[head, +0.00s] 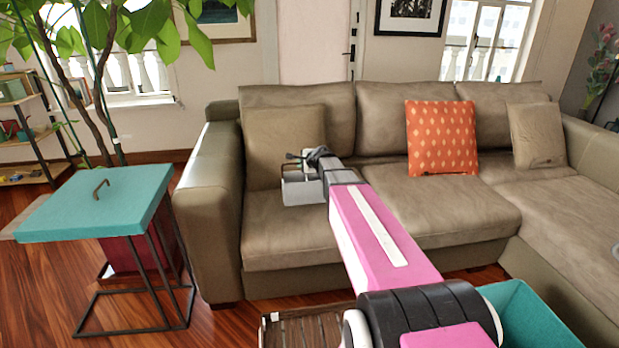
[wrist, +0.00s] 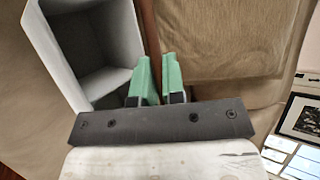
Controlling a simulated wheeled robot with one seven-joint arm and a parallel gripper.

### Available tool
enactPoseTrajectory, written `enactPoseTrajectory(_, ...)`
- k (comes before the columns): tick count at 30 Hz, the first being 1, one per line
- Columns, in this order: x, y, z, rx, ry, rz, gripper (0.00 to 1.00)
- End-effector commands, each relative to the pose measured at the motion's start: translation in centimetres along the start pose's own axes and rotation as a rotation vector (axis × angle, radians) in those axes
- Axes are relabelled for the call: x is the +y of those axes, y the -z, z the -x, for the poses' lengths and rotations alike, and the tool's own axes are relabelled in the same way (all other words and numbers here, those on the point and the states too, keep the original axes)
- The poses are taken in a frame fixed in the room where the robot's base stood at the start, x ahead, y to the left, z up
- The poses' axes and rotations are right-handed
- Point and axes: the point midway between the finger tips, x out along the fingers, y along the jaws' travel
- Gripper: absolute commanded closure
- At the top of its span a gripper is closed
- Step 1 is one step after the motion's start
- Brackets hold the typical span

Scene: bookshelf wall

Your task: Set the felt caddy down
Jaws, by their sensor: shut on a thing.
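The felt caddy (head: 302,190) is a light grey open box. In the head view it is at the far end of my arm, in front of the sofa's left seat and back pillow. In the wrist view the caddy (wrist: 110,50) fills the upper left, tilted in the picture, with an inner divider and empty-looking compartments. My gripper (wrist: 158,80) has green fingertips and is shut on the caddy near its right wall; the exact grip spot is partly hidden. In the head view my gripper (head: 318,158) is small and dark above the caddy.
A brown sofa (head: 400,205) with an orange cushion (head: 441,137) spans the back. A teal-topped side table (head: 95,205) with a bent handle stands left, its top otherwise clear. A slatted wooden surface (head: 310,328) and a teal bin (head: 525,315) are low in front.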

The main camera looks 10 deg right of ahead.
Motion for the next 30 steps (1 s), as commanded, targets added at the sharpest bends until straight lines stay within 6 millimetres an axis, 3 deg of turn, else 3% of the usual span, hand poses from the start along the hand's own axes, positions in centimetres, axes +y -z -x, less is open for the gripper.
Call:
enactPoseTrajectory(3, 0.5, 2.4, -0.6, 0.001, 0.001, -0.002, 1.00)
enactPoseTrajectory(7, 0.9, 3.6, -0.8, 0.001, 0.001, -0.001, 1.00)
enactPoseTrajectory(13, 1.6, 4.1, -1.1, -0.001, 0.001, -0.001, 1.00)
enactPoseTrajectory(21, 4.3, 4.8, -2.8, 0.001, 0.001, 0.000, 1.00)
enactPoseTrajectory(30, 4.4, 4.8, -2.9, 0.000, 0.001, 0.000, 1.00)
